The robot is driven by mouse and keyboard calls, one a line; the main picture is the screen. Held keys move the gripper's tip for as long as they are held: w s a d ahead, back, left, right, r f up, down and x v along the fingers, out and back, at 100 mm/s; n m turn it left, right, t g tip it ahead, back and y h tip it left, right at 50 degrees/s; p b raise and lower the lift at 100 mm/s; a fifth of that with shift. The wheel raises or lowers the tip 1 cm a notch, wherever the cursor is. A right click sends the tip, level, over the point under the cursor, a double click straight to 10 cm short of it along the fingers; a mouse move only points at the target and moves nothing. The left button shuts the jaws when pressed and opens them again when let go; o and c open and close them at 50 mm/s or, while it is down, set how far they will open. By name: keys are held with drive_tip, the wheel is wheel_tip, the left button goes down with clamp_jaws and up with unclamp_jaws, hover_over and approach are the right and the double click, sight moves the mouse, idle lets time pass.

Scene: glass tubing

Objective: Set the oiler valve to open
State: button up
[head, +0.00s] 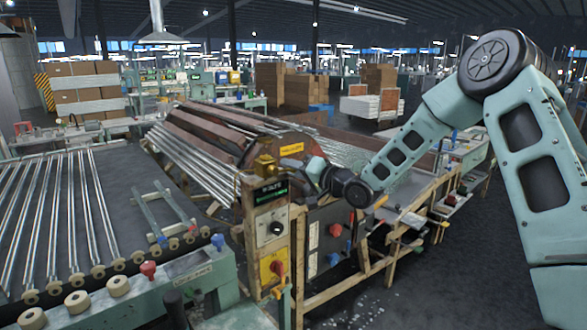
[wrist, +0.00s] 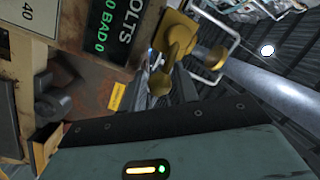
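A yellow brass-like fitting, which looks like the oiler valve (head: 264,166), sits on top of the control post, above its display. It also shows in the wrist view (wrist: 178,38), at top centre, just beyond my fingers. My gripper (head: 300,168) reaches in from the right, beside the fitting. In the wrist view my dark, narrow fingers (wrist: 170,78) point up at it and overlap its lower part. I cannot tell whether they touch it or how far apart they are. The valve's handle position is not clear.
The post (head: 270,215) carries a green-lit display (wrist: 117,28), a black knob (head: 277,228) and a red switch on a yellow plate (head: 277,268). A roller drum (head: 210,135) with glass tubes lies behind. A tube rack (head: 75,215) stands at left. Open floor shows at right.

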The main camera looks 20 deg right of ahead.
drive_tip(key=c, duration=0.6)
drive_tip(key=shift+c, duration=0.2)
